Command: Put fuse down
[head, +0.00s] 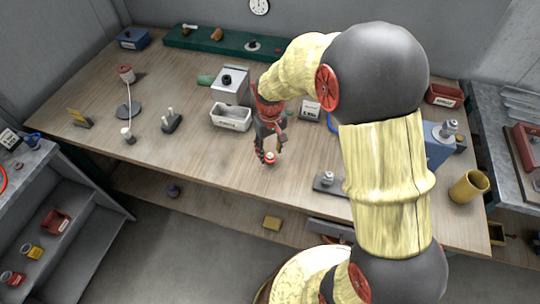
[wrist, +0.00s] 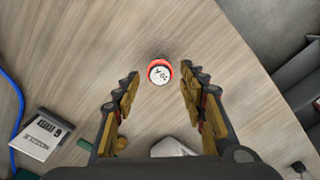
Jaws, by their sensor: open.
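The fuse (wrist: 160,72), with a red rim and a white top marked in black, stands upright on the wooden bench. In the head view the fuse (head: 269,158) shows at the tips of my gripper (head: 267,152), near the bench's front half. In the wrist view my gripper (wrist: 160,90) is open. Its two fingers are spread either side of the fuse, with a clear gap on each side. Nothing is held.
A white bin (head: 232,117) stands behind and left of my gripper, with a grey box (head: 231,83) behind it. A small labelled device (head: 309,110) is at the right. The bench (head: 215,165) is bare left of the fuse; its front edge is close.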

